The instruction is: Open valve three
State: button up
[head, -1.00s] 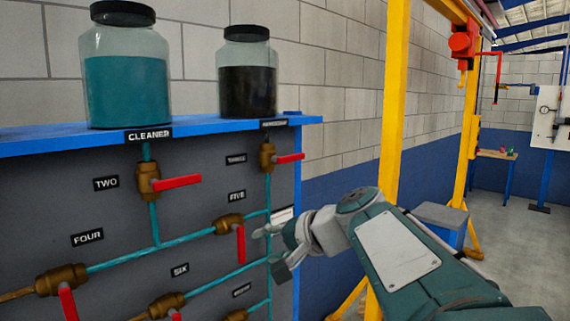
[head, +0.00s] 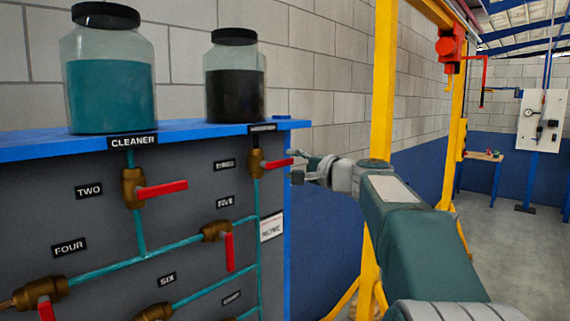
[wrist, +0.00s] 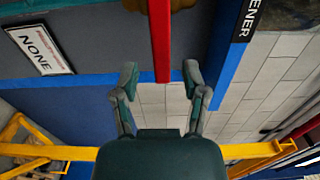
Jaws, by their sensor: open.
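Valve three is a brass valve (head: 256,163) beside a small label (head: 225,164) reading THREE, below the dark jar. Its red handle (head: 277,163) points level to the right. My gripper (head: 297,166) is open at the handle's free end, just right of the panel. In the wrist view the red handle (wrist: 160,40) comes down from the top, and its end lies between the two fingertips of my gripper (wrist: 160,74). Gaps show on both sides, so the fingers are not closed on it. The valve body (wrist: 158,4) is mostly cut off at the top.
Valve two (head: 133,187) and valve five (head: 216,231) sit to the left and below on the grey panel. A teal jar (head: 108,85) and a dark jar (head: 235,90) stand on the blue shelf (head: 185,131). A yellow post (head: 383,80) rises behind my arm.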

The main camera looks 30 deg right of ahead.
jog(key=shift+x, duration=1.3)
grip_shut()
jog(key=shift+f, duration=0.15)
jog(key=s+a+f+m, duration=0.1)
jog(key=a+f+m, duration=0.3)
jog(key=m, duration=1.4)
jog(key=shift+s+a+f, duration=0.35)
jog(key=shift+a+f, duration=0.05)
jog(key=shift+f, duration=0.2)
